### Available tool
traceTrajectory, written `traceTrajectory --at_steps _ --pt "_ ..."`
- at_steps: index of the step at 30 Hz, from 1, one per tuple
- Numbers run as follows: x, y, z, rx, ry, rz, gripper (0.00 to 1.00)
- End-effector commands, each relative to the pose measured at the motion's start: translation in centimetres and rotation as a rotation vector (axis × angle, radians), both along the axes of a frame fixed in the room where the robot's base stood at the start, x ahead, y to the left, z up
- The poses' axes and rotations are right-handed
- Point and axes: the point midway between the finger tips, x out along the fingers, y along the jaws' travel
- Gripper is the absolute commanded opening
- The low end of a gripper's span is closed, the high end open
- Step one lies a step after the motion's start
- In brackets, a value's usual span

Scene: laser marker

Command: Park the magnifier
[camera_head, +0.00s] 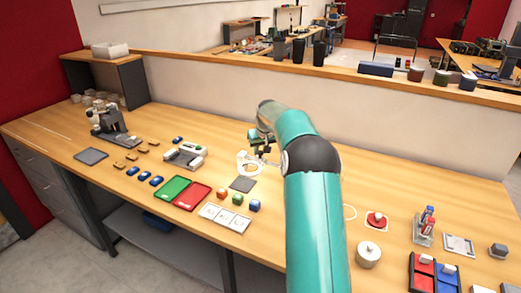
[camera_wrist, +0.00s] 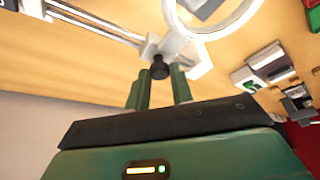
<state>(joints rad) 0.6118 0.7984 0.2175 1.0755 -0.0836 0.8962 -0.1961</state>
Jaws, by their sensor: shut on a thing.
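The magnifier's white ring (camera_head: 250,163) stands over the bench near its middle, and its ring also shows at the top of the wrist view (camera_wrist: 228,27). A silver rod arm (camera_wrist: 95,20) runs from the ring's white bracket toward the upper left in the wrist view. My gripper (camera_wrist: 159,82) is shut on the black knob (camera_wrist: 159,68) below that bracket. In the head view my gripper (camera_head: 262,150) is just behind the ring, partly hidden by my teal arm. The magnifier's base is hidden in the head view.
A dark square pad (camera_head: 242,184) lies just in front of the ring. A grey-white device (camera_head: 185,156) stands left. A pale partition (camera_head: 200,95) closes the back.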

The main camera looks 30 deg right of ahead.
Motion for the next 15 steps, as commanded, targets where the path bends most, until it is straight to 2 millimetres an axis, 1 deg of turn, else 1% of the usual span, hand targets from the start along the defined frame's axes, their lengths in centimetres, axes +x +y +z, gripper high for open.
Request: traceTrajectory --at_steps 2,5,9,12,15 --pt "-0.9 -0.6 0.0 0.000 0.002 -0.002 0.00" --pt "-2.7 -1.7 0.1 -0.001 0.001 -0.004 0.00" --pt "-5.6 -3.5 0.1 -0.001 0.000 -0.005 0.00" --pt "-7.0 -4.2 0.1 0.000 0.001 -0.004 0.00" --pt "-7.5 -4.5 0.1 -0.002 -0.001 -0.002 0.00"
